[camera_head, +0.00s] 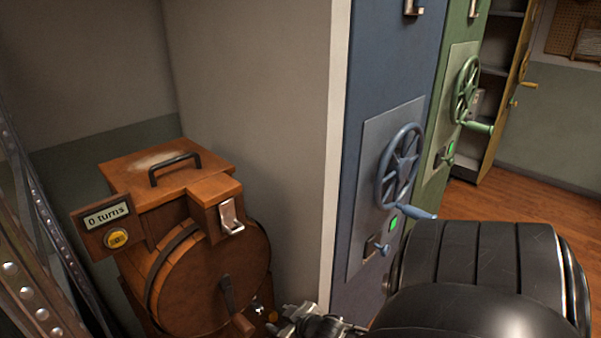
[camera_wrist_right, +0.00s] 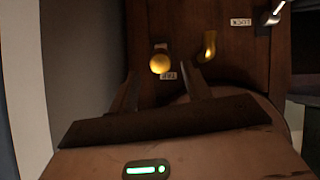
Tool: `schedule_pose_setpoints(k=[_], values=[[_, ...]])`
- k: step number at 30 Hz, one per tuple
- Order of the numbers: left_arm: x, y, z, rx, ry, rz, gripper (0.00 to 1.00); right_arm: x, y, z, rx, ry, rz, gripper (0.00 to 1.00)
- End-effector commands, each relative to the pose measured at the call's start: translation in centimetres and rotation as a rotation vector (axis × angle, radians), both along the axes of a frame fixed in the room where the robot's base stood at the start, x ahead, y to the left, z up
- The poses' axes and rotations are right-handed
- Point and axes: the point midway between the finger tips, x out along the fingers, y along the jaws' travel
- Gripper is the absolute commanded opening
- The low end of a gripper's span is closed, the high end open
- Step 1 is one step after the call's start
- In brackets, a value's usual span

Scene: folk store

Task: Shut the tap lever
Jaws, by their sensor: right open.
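A wooden drum machine (camera_head: 205,270) stands at the lower left in the head view, with a crank (camera_head: 230,300) on its front. My right gripper (camera_head: 285,320) is low beside the drum's right side, partly cut off by the frame edge. In the right wrist view my right gripper (camera_wrist_right: 163,85) is open, its two dark fingers apart. A yellow round-ended knob or lever (camera_wrist_right: 160,62) appears beyond and between the fingertips, beside a small label. A bent yellow piece (camera_wrist_right: 209,46) is to its right. I cannot tell which is the tap lever, or whether the fingers touch either. My left gripper is out of view.
A counter sign (camera_head: 107,216) reads "0 turns". A metal rack (camera_head: 35,230) borders the left. Blue (camera_head: 385,70) and green (camera_head: 455,60) cabinets with handwheels stand right. Wooden floor (camera_head: 490,200) is open behind my arm.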

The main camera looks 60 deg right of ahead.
Motion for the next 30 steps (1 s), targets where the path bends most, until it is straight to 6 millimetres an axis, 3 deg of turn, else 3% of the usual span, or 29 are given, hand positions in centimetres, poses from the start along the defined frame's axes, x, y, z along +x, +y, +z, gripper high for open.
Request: schedule_pose_setpoints(k=[6, 12, 30], values=[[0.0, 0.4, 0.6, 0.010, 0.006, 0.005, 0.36, -4.4, 1.1, 3.2, 0.002, 0.003, -0.002, 0.49], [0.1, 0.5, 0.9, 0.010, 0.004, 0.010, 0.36, -6.9, 1.7, 4.9, 0.001, 0.002, -0.001, 0.49], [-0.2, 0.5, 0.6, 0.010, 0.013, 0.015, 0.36, -7.7, 1.9, 5.5, 0.000, 0.001, -0.002, 0.49]])
